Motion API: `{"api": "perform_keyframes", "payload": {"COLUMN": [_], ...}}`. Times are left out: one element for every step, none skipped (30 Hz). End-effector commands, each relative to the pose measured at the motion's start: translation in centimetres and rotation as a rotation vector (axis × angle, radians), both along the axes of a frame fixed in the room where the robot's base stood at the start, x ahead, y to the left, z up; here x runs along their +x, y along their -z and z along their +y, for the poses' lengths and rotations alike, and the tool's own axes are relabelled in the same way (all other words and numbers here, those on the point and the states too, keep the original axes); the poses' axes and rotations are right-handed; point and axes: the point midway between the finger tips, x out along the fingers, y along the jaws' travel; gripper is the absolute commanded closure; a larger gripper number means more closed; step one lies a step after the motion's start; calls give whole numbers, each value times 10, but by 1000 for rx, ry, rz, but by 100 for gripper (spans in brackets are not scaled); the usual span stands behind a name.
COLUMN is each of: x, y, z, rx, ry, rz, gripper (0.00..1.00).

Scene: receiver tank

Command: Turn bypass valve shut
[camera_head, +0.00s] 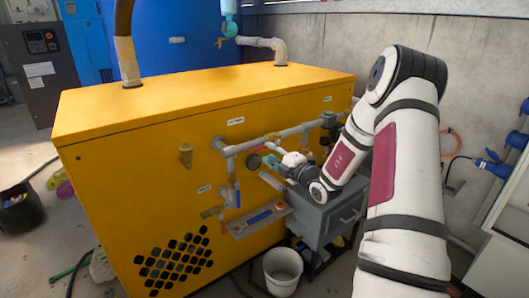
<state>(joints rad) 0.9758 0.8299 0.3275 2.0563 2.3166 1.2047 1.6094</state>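A yellow cabinet (130,190) carries grey pipework on its front, with a horizontal pipe (255,141) running along it. Small valves sit on the pipes: a brass-coloured one (272,137) on the horizontal pipe and another brass fitting (212,211) low on the left branch. Small white labels (204,189) mark the cabinet, but their text is too small to read, so I cannot tell which valve is the bypass. My gripper (270,160) is in front of the pipework, just below the horizontal pipe. Its fingers are small and partly merge with the parts behind, so contact cannot be told.
A grey drawer box (330,222) stands under my wrist, and a white bucket (283,270) is on the floor before it. A shelf (260,219) with a blue-handled item projects from the cabinet. A concrete wall (475,70) is at right. Floor at left holds a black bin (20,213).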

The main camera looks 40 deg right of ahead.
Motion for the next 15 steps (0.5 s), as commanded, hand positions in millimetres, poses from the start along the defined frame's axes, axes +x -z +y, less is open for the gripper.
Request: {"api": "perform_keyframes", "payload": {"x": [9,14,19,22,25,29,31,33,35,36,36,37,37,37,37], "y": [0,1,1,0,1,1,1,1,0,0,0,0,0,0,0], "z": [1,2,2,1,1,2,2,2,2,2,2,2,2,2,2], "rx": [-1,-1,-2,-2,-1,-1,-1,-1,0,0,0,0,0,0,0], "ry": [-3,-3,-2,-1,-1,-2,-2,-2,-2,-2,-2,-1,-1,-1,-1], "rz": [-2,-1,-1,-1,-1,0,0,0,0,0,0,0,0,0,0], "gripper": [66,66,66,66,66,66,66,66,66,66,66,66,66,66,66]}}
